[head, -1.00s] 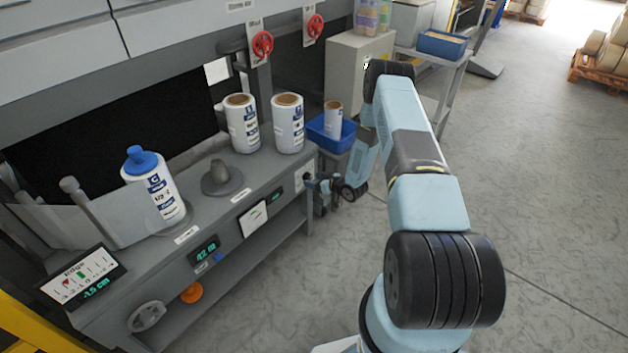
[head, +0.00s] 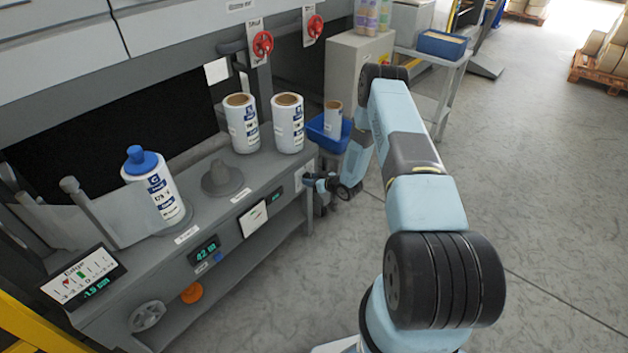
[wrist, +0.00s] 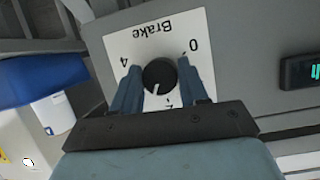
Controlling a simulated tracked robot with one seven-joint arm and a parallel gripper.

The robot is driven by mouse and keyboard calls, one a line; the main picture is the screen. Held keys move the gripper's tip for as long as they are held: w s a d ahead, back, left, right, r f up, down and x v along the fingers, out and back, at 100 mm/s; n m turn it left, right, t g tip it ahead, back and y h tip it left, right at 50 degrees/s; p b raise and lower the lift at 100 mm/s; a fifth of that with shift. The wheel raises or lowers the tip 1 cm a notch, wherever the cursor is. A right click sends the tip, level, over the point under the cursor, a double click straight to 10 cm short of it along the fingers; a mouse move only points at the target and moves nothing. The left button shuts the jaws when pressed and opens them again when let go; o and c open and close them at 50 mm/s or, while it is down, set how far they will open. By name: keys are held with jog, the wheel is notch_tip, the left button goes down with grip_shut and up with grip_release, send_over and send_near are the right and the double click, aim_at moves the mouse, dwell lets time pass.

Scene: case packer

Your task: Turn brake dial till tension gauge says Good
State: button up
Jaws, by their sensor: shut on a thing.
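The brake dial (wrist: 160,76) is a round black knob with a white pointer line, on a white plate (wrist: 117,45) marked "Brake", seen upside down in the wrist view. The pointer line points down in the picture, towards the lower figure between 4 and 0. My gripper (wrist: 159,70) is shut on the dial, one finger on each side. In the head view my gripper (head: 312,181) is at the right end of the bench front, and the dial is hidden there. A small dark display with green marks (wrist: 302,71), perhaps the tension gauge, is cut off; its reading is unclear.
A blue bin (head: 325,132) stands close behind my gripper. The floor at right is clear.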

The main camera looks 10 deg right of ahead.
jog(key=shift+d, duration=0.1)
jog(key=shift+c, duration=1.3)
jog(key=shift+n+t+h, duration=0.9)
jog(key=shift+n+h, duration=0.1)
jog(key=shift+n, duration=0.9)
jog(key=o, duration=1)
jog(key=shift+o, duration=0.2)
jog(key=shift+s, duration=0.15)
jog(key=v, duration=1.3)
jog(key=shift+s, duration=0.2)
